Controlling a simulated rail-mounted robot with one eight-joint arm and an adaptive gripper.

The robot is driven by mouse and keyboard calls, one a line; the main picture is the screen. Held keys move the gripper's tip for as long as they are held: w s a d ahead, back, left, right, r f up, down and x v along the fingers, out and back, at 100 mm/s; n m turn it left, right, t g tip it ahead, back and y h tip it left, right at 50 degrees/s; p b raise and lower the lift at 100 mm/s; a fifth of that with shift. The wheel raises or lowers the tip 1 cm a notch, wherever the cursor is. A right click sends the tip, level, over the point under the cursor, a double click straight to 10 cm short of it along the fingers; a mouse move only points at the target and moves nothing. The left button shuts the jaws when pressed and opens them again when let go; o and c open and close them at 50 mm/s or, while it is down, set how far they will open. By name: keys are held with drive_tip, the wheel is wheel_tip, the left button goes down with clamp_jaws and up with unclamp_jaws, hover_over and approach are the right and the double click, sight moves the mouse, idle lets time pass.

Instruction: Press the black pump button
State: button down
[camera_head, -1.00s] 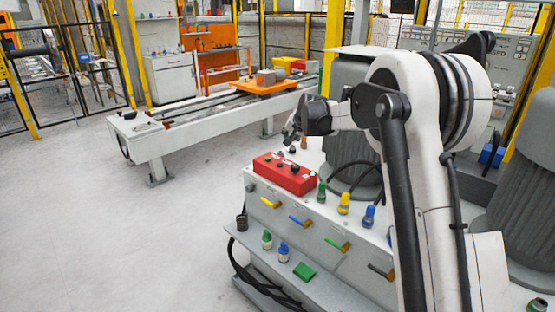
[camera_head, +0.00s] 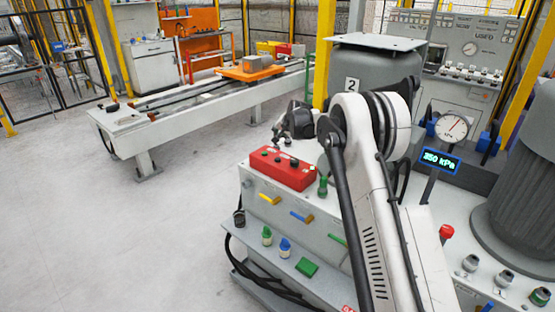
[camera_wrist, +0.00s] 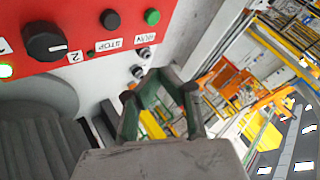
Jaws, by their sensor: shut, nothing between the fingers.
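The red control box (camera_head: 283,172) sits on the grey console, with dark controls on its top too small to tell apart. In the wrist view the red panel (camera_wrist: 70,25) carries a black button (camera_wrist: 110,19) labelled STOP, a green button (camera_wrist: 152,17) labelled RUN, and a big black knob (camera_wrist: 45,41) marked 2. My gripper (camera_wrist: 160,90) is shut and empty, apart from the panel and below the two buttons in that picture. In the head view my gripper (camera_head: 284,132) is close behind the red box; its fingertips are hard to make out.
Green, blue and yellow handles and fittings stand around the box on the console (camera_head: 255,182). A grey tank (camera_head: 352,85) marked 2 stands behind my arm. A gauge (camera_head: 452,128) and a 350 kPa display (camera_head: 440,161) are at the right. The floor at left is clear.

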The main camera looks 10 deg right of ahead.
sight(278, 159)
drive_tip(key=shift+f, duration=0.1)
wheel_tip(278, 159, down, 8)
drive_tip(key=b, duration=0.3)
drive_tip(key=shift+f+b, duration=0.3)
drive_tip(key=shift+b, duration=0.05)
drive_tip(key=shift+f, duration=0.15)
idle(1.3)
drive_tip(key=shift+f+b, duration=0.3)
drive_tip(key=shift+b, duration=0.2)
drive_tip(key=shift+f+b, duration=0.45)
drive_tip(key=shift+f, duration=0.05)
idle(0.6)
drive_tip(key=shift+r, duration=0.95)
drive_tip(key=shift+r, duration=0.15)
